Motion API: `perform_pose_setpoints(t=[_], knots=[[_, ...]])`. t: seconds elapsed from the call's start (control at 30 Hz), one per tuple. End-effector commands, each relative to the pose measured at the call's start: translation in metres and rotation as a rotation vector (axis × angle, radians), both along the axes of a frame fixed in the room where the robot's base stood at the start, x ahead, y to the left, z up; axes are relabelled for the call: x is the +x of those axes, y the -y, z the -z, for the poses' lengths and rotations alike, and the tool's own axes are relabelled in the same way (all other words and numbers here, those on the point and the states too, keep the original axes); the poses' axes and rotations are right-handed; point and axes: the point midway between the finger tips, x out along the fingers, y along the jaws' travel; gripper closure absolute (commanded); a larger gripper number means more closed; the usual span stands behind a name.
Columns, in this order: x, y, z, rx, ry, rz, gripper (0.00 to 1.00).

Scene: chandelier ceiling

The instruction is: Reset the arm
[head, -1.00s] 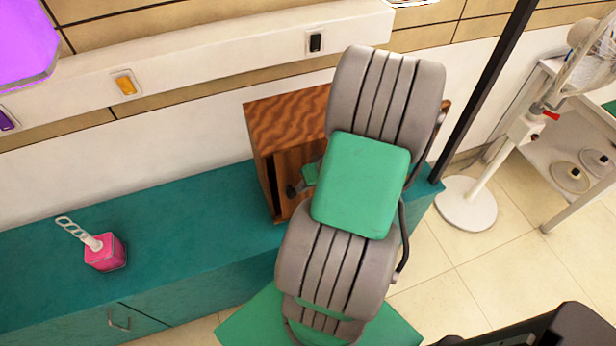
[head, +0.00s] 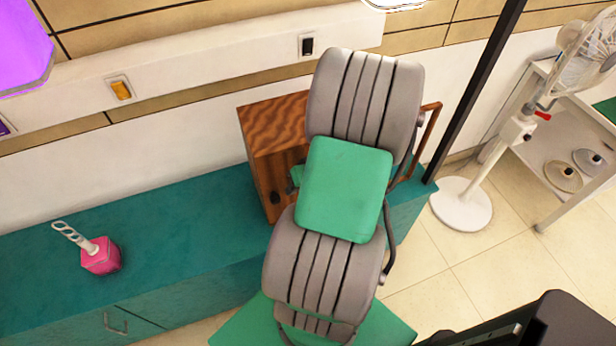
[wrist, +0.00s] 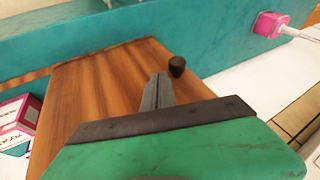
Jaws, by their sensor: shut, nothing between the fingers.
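My gripper (wrist: 158,84) shows in the wrist view as a green body with a dark bar and grey fingers closed together, with nothing held. Its fingers lie in front of a brown wooden panel (wrist: 95,90), beside a dark round knob (wrist: 177,66). I cannot tell whether they touch the panel. In the head view my grey and green arm hangs in front of a wooden cabinet (head: 272,125) and hides most of its front. Only a small green part of the hand end shows left of the arm, and the fingertips are hidden.
The cabinet stands on a teal counter (head: 180,235). A pink block with a white handle (head: 100,255) is on the counter's left. A pink and white box (wrist: 18,118) shows beside the panel.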

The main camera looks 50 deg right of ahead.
Motion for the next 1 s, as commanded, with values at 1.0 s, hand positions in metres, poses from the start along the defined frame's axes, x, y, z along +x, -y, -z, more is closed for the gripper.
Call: perform_pose_setpoints(t=[1.0], knots=[[-0.147,0.024,-0.061,0.171,-0.432,0.572,1.00]])
